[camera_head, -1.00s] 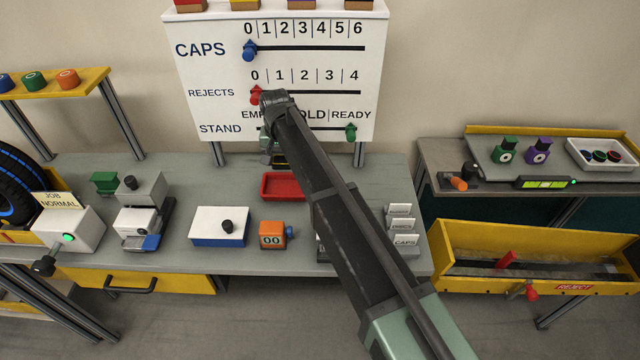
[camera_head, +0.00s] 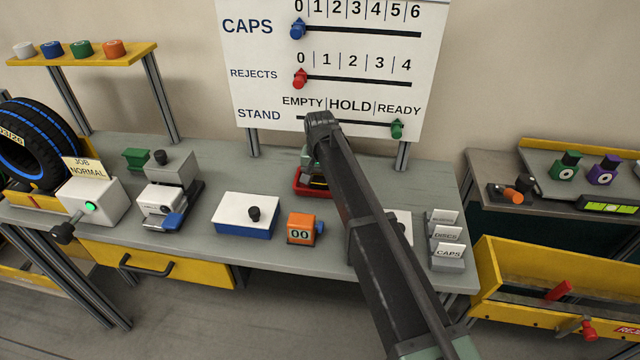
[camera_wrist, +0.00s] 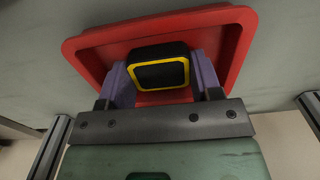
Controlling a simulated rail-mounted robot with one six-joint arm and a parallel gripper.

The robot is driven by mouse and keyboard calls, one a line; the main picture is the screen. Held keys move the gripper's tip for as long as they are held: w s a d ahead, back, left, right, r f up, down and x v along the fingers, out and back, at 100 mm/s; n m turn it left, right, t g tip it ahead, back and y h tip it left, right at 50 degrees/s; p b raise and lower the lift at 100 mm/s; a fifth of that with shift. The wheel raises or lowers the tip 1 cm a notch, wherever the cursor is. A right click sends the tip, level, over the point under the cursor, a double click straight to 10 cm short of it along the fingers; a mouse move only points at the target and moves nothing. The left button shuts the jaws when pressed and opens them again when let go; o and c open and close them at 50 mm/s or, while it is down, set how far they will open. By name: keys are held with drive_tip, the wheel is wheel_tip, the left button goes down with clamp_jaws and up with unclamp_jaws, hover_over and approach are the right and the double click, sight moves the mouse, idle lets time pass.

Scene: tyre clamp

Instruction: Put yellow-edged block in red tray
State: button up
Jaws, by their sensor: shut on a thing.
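The yellow-edged block (camera_wrist: 160,73) is black with a yellow rim and is held between the fingers of my gripper (camera_wrist: 162,80) in the wrist view. The red tray (camera_wrist: 85,55) lies behind the block in that view, and the block overlaps its inside. I cannot tell whether the block touches the tray floor. In the head view the red tray (camera_head: 301,190) sits on the grey bench, and my gripper (camera_head: 314,178) is at it, partly hidden by my arm. The block is hardly visible there.
The grey bench (camera_head: 190,225) also carries a blue-and-white box (camera_head: 245,217), an orange counter (camera_head: 302,230) and card holders (camera_head: 447,240). The board (camera_head: 262,90) stands behind the tray. A yellow reject bin (camera_head: 487,265) is at the right.

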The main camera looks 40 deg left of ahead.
sight(321, 180)
drive_tip(key=shift+f, duration=0.2)
drive_tip(key=o, duration=0.9)
wheel_tip(321, 180, up, 12)
drive_tip(key=p, duration=1.2)
drive_tip(key=shift+r, duration=0.2)
drive_tip(key=shift+d, duration=0.1)
